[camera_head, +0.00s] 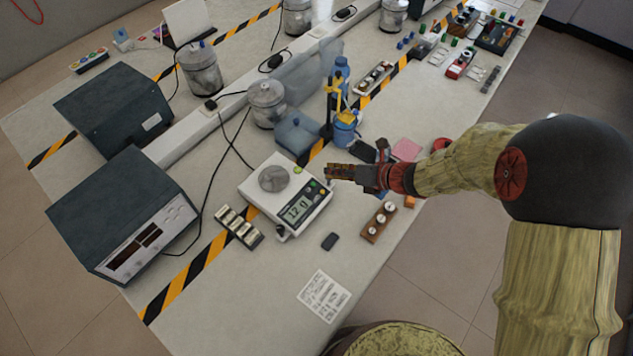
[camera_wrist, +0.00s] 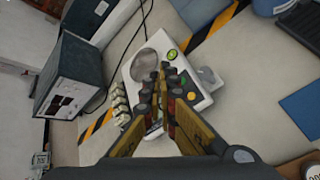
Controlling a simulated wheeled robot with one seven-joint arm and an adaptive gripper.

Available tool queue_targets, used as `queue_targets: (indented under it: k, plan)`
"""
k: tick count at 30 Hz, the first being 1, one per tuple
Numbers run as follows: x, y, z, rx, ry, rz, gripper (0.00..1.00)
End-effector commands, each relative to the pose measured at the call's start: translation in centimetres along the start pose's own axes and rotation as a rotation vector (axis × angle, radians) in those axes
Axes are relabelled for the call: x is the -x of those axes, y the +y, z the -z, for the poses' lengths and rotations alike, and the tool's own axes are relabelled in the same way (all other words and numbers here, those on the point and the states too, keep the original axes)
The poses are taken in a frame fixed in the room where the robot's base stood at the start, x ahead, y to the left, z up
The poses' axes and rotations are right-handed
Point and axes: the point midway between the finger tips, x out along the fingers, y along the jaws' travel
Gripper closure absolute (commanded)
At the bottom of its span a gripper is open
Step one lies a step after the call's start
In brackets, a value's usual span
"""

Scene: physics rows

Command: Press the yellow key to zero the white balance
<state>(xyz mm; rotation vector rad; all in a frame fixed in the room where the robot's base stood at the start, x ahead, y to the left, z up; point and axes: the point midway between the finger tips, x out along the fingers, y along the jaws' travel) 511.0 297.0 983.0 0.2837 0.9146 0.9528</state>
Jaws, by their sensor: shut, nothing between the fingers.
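The white balance (camera_head: 256,200) stands on the bench with a round grey pan (camera_head: 274,178) and a display (camera_head: 298,208) that seems to read 12.0. It also shows in the wrist view (camera_wrist: 203,101), partly covered by my fingers. Small keys line its panel; the yellow key (camera_head: 322,191) sits by a green key (camera_head: 313,185). In the wrist view the yellow key (camera_wrist: 191,96) lies just right of my fingers. My gripper (camera_head: 331,172) is shut and empty, over the balance's right corner, seemingly above the keys. The display is mostly hidden in the wrist view.
A weight box (camera_head: 238,226) stands left of the balance and a wooden block with round weights (camera_head: 379,222) to its right. A dark small object (camera_head: 329,241) and a printed sheet (camera_head: 323,296) lie in front. A blue bottle (camera_head: 342,75) and yellow stand are behind.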

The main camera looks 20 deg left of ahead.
Motion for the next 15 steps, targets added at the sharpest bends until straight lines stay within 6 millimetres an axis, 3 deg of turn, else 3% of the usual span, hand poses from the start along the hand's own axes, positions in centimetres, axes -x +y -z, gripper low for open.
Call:
queue_targets:
  k: [15]
  plan:
    - [-0.49, -0.41, 0.39, -0.004, -0.001, 0.0, 1.0]
